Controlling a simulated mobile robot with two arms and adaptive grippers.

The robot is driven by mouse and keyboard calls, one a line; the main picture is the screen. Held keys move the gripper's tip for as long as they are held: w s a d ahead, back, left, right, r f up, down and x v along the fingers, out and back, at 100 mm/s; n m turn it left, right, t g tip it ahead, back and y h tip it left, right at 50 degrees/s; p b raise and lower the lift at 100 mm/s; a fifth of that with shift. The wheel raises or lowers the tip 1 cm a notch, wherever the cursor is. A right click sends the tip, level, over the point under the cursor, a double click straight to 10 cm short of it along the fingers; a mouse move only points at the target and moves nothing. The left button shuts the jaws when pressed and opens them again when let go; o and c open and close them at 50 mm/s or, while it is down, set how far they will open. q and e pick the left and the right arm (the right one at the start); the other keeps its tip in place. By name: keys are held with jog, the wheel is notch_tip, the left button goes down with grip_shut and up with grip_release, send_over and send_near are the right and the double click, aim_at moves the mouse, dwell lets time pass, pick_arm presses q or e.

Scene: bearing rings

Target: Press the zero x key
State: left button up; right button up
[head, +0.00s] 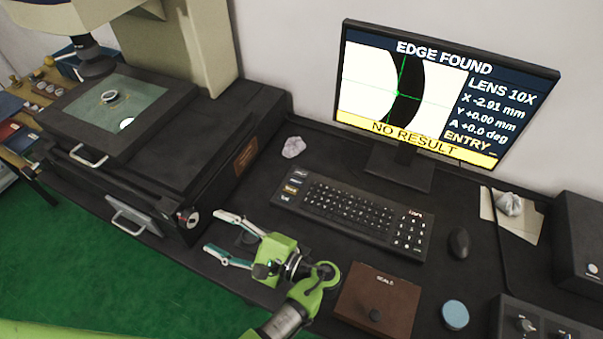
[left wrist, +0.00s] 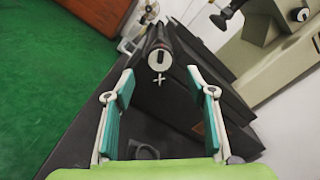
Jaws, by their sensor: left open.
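The black keyboard (head: 350,213) lies on the dark bench below the monitor. A column of separate keys (head: 291,187) is at its left end, one of them amber. Their labels are too small to read, so I cannot tell which one is zero x. My left gripper (head: 217,232) is open and empty, left of the keyboard and apart from it, its fingers pointing left toward the measuring machine. In the left wrist view the gripper (left wrist: 160,78) has its fingers spread, with the machine's dark base and a round knob (left wrist: 160,58) beyond them. My right gripper is not in view.
The monitor (head: 440,90) reads EDGE FOUND, X -2.91 mm, NO RESULT. The machine's stage (head: 110,105) carries a small ring (head: 109,97). A brown SCALE box (head: 378,300), blue disc (head: 455,314) and mouse (head: 459,243) lie near the keyboard. Crumpled paper (head: 293,147) lies behind it.

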pick_arm(q)
grip_shut()
dwell(1.4)
